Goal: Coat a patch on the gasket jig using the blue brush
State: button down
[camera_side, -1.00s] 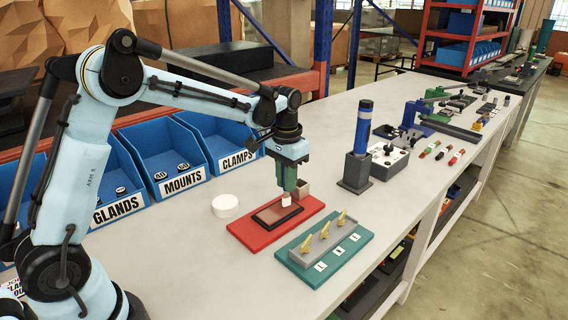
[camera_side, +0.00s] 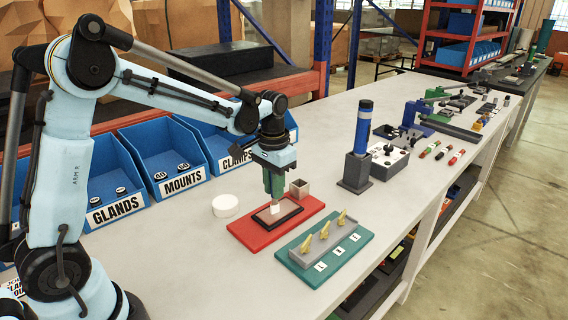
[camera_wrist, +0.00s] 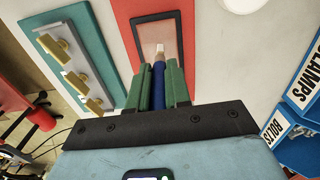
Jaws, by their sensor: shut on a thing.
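The gasket jig is a red plate (camera_side: 252,235) with a dark frame (camera_side: 294,218) around a pale pinkish-tan patch (camera_side: 264,217). In the wrist view the patch (camera_wrist: 172,30) fills the inside of the frame. My gripper (camera_side: 274,196) is over the frame, its green fingers pointing down. It is shut on the blue brush, whose blue handle (camera_wrist: 158,88) shows between the fingers in the wrist view. The brush's white tip (camera_wrist: 160,50) is over the patch and appears to touch it. In the side view the fingers hide the handle.
A small open square holder (camera_side: 299,188) stands at the jig's back right corner. A teal plate with brass clips (camera_side: 300,262) lies right beside the jig, and a white disc (camera_side: 225,205) lies left. Blue bins (camera_side: 165,160) line the back. A blue cylinder (camera_side: 363,125) stands right.

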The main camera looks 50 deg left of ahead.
jog(key=shift+s, duration=2)
jog(key=shift+s+r, duration=0.15)
jog(key=shift+r, duration=0.05)
notch_tip(320, 180, up, 8)
jog(key=shift+f, duration=0.2)
jog(key=shift+f, duration=0.15)
